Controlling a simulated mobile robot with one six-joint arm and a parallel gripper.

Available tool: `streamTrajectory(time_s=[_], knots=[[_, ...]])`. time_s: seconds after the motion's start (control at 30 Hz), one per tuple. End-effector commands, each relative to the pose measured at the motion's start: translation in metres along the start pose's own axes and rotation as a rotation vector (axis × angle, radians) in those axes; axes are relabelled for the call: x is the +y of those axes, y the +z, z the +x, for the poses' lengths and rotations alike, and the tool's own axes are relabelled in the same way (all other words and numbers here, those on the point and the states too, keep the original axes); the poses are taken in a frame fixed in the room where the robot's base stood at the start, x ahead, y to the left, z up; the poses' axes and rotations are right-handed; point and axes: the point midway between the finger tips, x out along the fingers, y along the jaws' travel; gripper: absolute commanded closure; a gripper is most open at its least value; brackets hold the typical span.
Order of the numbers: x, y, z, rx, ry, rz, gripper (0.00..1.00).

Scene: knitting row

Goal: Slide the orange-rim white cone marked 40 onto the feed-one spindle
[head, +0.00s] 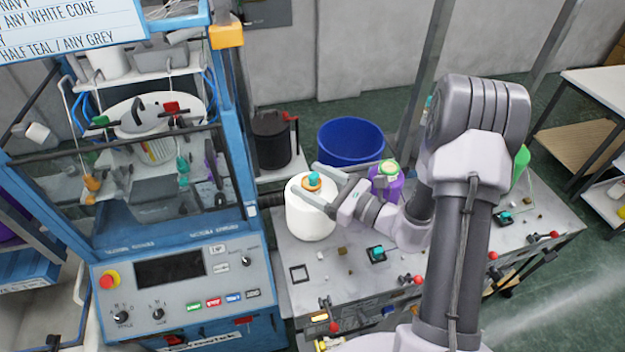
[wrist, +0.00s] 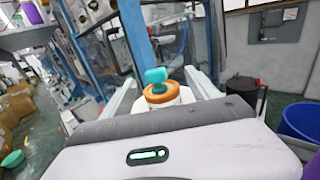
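The white cone (head: 309,218) stands upright at the left end of the grey bench top. Its orange rim (head: 312,186) is on top, and a teal tip (head: 314,178) sticks up through it. The rim also shows in the wrist view (wrist: 161,95), with the teal tip (wrist: 156,75) slightly tilted in the picture. My gripper (head: 322,184) reaches in from the right, with one finger on each side of the cone's top. The fingers look spread, with gaps beside the rim. No mark 40 is readable. The spindle's shaft is hidden inside the cone.
A purple cone with a green top (head: 386,184) stands right behind my wrist. A blue bin (head: 350,142) and a black bin (head: 270,140) are behind. The blue machine (head: 190,290) stands close on the left. Teal-topped fittings (head: 377,254) and red-knobbed levers sit on the bench.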

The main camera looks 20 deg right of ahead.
Motion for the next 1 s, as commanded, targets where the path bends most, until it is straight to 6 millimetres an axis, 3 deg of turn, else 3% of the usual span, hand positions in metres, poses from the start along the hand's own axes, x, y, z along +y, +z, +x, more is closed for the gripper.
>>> streamTrajectory(time_s=[0.23,0.37,0.8,1.0], knots=[[0.000,-0.001,-0.001,0.001,0.000,0.000,0.30],[-0.001,-0.002,-0.015,0.001,-0.004,0.001,0.30],[-0.001,-0.002,-0.146,0.000,-0.006,-0.001,0.30],[0.000,-0.001,-0.172,0.000,-0.002,-0.001,0.30]])
